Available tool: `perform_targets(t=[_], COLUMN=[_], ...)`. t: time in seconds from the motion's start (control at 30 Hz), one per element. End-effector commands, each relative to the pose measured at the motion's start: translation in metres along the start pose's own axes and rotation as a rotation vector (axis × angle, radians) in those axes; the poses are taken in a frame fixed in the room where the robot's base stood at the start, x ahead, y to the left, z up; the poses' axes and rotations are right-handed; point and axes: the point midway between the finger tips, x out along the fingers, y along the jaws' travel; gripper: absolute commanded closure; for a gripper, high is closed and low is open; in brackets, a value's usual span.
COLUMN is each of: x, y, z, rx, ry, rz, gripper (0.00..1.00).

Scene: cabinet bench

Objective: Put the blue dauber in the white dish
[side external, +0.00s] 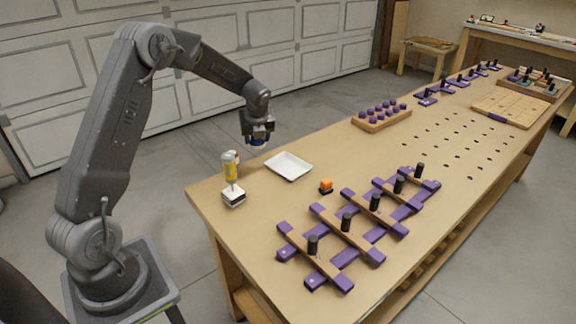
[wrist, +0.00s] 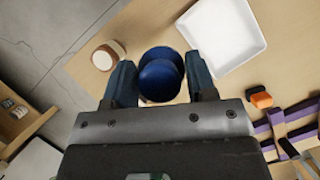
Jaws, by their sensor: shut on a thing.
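The blue dauber (wrist: 160,80) is between the two fingers of my gripper (wrist: 158,62) in the wrist view, its round blue end facing the camera. In the side view my gripper (side external: 257,141) is shut on it and holds it above the bench's far left edge; only a little of its blue shows there. The white dish (side external: 289,166) is a shallow square tray lying on the bench, just right of and below my gripper in that picture. It also shows in the wrist view (wrist: 238,52), at the upper right, and its visible part is empty.
Purple racks with black pegs (side external: 347,222) fill the front. Bare bench lies around the dish.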

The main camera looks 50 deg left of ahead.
Motion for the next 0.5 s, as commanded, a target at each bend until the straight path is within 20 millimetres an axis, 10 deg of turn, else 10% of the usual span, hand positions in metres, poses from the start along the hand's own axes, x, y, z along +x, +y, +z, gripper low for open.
perform_targets(t=[0.5], x=[0.036], y=[-0.066], z=[-0.022], rx=[-0.029], ry=[0.005], rz=[0.009], gripper=[0.72])
